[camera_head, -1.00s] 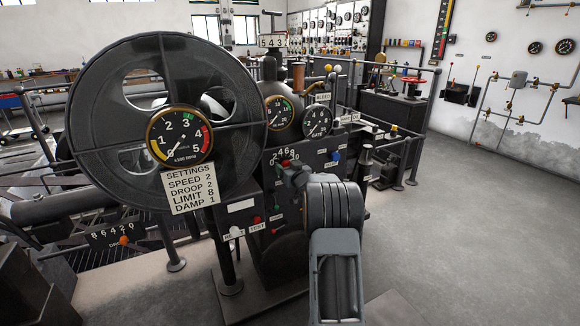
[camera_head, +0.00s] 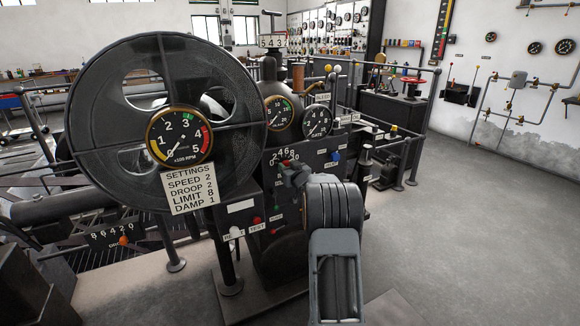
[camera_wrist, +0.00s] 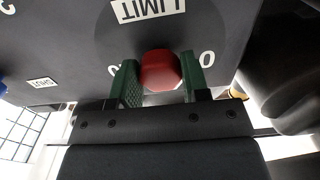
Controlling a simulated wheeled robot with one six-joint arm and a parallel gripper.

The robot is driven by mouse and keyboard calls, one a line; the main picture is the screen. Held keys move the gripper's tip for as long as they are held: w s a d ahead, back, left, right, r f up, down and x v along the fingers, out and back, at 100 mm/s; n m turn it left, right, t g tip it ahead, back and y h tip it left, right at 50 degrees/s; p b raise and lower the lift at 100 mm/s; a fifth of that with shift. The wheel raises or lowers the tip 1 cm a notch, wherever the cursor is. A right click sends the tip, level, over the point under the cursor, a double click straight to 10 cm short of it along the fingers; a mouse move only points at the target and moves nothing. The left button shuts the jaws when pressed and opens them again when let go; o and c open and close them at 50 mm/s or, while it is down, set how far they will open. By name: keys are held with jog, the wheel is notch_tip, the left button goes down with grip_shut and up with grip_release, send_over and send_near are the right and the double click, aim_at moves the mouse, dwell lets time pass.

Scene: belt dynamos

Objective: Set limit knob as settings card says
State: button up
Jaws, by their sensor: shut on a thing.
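The settings card (camera_head: 191,189) hangs below the RPM gauge and reads SPEED 2, DROOP 2, LIMIT 8, DAMP 1. The limit knob (camera_wrist: 161,69) is red, on a dark panel under an upside-down LIMIT label (camera_wrist: 149,9) in the wrist view. My gripper (camera_wrist: 158,84) has its green finger pads on both sides of the knob, shut on it. A 0 shows at the right of the knob; a figure at its left is partly hidden by a finger. I cannot make out the knob's pointer.
A large dark handwheel (camera_head: 95,120) stands at the left behind the RPM gauge (camera_head: 179,135). A blue knob (camera_head: 335,156) sits right of my gripper on the same panel. Small red and white buttons lie below. The floor (camera_head: 450,240) at the right is clear.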

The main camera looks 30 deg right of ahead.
jog(key=shift+f, duration=0.1)
jog(key=shift+n+b, duration=2.1)
jog(key=shift+n, duration=0.7)
jog(key=o, duration=0.9)
jog(key=s+a+p, duration=0.1)
jog(key=s+a, duration=0.1)
jog(key=s, duration=1.1)
jog(key=shift+s+r, duration=0.2)
jog(key=shift+s, duration=0.2)
